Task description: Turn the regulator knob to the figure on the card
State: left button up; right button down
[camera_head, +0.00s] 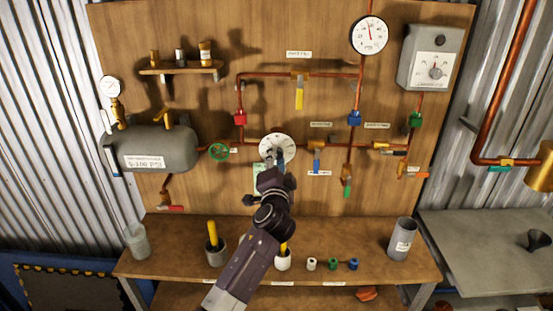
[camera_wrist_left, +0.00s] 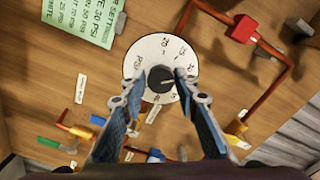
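The regulator's round white dial (camera_head: 278,149) is on the wooden board, partly covered by my left gripper (camera_head: 279,158). In the left wrist view the dial face (camera_wrist_left: 150,50) has printed figures and a black knob (camera_wrist_left: 160,78) with a pale pointer mark at its centre. My left gripper (camera_wrist_left: 160,84) is open, with its blue-padded fingertips on either side of the knob. I cannot tell whether they touch it. A green card (camera_wrist_left: 82,20) lies beside the dial; one line seems to read 30 PSI, and part is cut off. The right gripper is out of view.
Copper pipes with coloured valves surround the dial, including a red fitting (camera_wrist_left: 243,28) and a yellow lever (camera_head: 299,95). A grey tank (camera_head: 160,148) is at left, a grey box (camera_head: 423,58) at upper right. A wooden shelf (camera_head: 340,270) with cups stands below.

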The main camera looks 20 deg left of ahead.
pick_arm(q)
jog(key=shift+o, duration=1.3)
jog(key=shift+s, duration=0.1)
jog(key=v, duration=1.2)
